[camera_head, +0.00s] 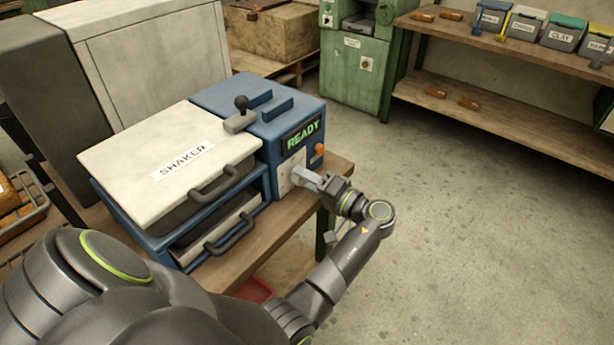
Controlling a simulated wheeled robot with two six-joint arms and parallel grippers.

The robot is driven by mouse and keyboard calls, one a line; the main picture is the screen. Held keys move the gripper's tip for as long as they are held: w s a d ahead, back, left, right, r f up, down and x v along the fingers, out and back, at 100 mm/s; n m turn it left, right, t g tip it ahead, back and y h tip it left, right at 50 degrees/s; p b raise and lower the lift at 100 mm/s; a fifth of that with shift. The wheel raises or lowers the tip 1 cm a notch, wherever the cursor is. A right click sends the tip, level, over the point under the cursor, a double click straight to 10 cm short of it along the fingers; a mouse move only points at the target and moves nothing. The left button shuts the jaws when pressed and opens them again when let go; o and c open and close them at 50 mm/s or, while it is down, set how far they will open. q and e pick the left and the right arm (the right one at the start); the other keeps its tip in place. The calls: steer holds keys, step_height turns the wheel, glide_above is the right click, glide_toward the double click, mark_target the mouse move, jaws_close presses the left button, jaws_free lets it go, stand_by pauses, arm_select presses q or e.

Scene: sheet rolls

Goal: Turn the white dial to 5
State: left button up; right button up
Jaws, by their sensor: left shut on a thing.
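The blue and white shaker machine (185,160) stands on a wooden bench, with a green READY display (304,132) on its front. Below the display is a pale panel (289,165) where the white dial (294,180) sits. My left gripper (303,178) reaches the panel from the front right and is shut on the dial. Its fingers hide most of the dial, and I cannot read its number or pointer. My right gripper is out of view.
An orange button (319,149) sits just right of the panel. A black-knobbed lever (241,112) is on top, and dark drawer handles (232,235) jut out at the front. A red container (254,290) is under the bench. The concrete floor to the right is clear.

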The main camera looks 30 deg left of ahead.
arm_select(q)
steer(key=shift+r, duration=0.1)
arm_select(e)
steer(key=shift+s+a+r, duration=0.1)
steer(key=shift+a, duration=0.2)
arm_select(q)
steer(key=o, duration=1)
steer(key=shift+w+a, duration=0.1)
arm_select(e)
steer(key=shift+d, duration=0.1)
